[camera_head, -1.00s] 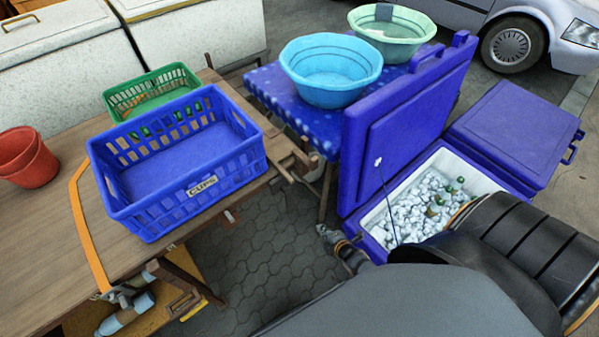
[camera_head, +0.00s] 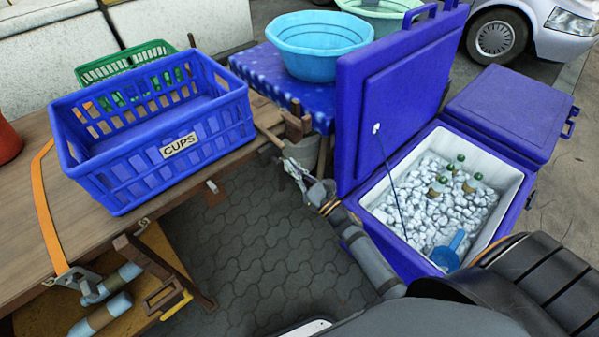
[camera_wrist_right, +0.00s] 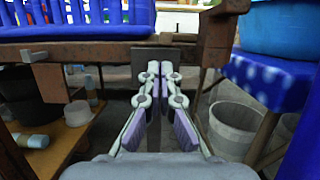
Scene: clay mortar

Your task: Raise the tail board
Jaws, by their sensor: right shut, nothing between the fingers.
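The wooden bed (camera_head: 35,225) carries a blue crate labelled CUPS (camera_head: 150,150). A brown rail (camera_wrist_right: 105,55) runs along its near edge and ends at a bracket (camera_wrist_right: 217,35), beside the blue cloth. I cannot tell which part is the tail board; no raised panel shows at this edge. My right gripper (camera_head: 297,172) is just off the rail's right end. In the wrist view its fingers (camera_wrist_right: 160,72) are shut together, empty, pointing at the rail near a dark upright plate below it. Contact cannot be told. My left gripper is not in view.
An open blue cooler (camera_head: 520,215) of ice and bottles stands close right of my right arm. A blue basin (camera_head: 320,62) rests on a spotted cloth (camera_head: 262,80). A grey bucket (camera_wrist_right: 235,128) stands below. A lower shelf (camera_head: 55,318) holds cylinders. Paving at centre is clear.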

